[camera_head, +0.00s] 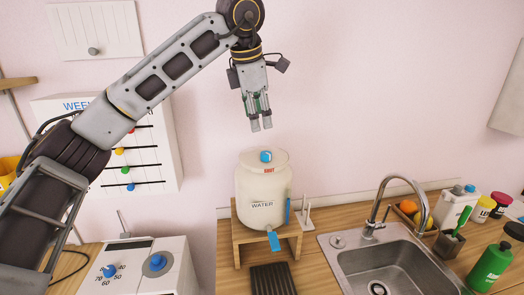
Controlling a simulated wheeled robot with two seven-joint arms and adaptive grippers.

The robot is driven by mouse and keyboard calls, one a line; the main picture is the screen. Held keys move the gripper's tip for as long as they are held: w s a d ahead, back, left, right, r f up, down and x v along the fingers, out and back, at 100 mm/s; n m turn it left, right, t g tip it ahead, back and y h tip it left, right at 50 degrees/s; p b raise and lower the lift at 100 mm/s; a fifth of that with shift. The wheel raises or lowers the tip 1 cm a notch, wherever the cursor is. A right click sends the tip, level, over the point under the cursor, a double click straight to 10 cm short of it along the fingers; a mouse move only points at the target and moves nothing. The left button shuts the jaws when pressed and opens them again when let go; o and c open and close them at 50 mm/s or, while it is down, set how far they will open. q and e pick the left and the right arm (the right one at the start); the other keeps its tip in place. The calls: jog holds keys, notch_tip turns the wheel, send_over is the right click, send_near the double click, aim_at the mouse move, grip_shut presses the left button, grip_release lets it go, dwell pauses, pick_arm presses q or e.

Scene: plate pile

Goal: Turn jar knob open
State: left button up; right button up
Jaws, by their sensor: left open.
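The white water jar (262,190) stands upright on a small wooden stand (238,237) on the counter. A blue knob (266,156) sits on top of its lid. A blue tap handle (274,241) shows low on the jar's front. My left gripper (261,125) hangs above the jar, pointing down, apart from the knob. Its fingers are open, with nothing seen between them. My right gripper is not in view.
A sink with a curved faucet (378,205) is right of the jar. A white appliance with blue knobs (140,268) stands at the lower left. A board with coloured beads (160,170) hangs behind my left arm. Bottles, including a green one (489,267), stand at the right.

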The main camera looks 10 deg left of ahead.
aim_at(266, 153)
pick_arm(q)
jog(key=n, duration=1)
jog(key=shift+w+r+n, duration=0.1)
jog(key=shift+w+n, duration=0.15)
jog(key=shift+n, duration=0.15)
jog(key=shift+p+x, duration=1.65)
jog(key=shift+x, duration=5.25)
jog(key=shift+w+d, duration=0.1)
jog(key=shift+w, duration=0.05)
jog(key=shift+r, duration=0.1)
jog(key=c, duration=1)
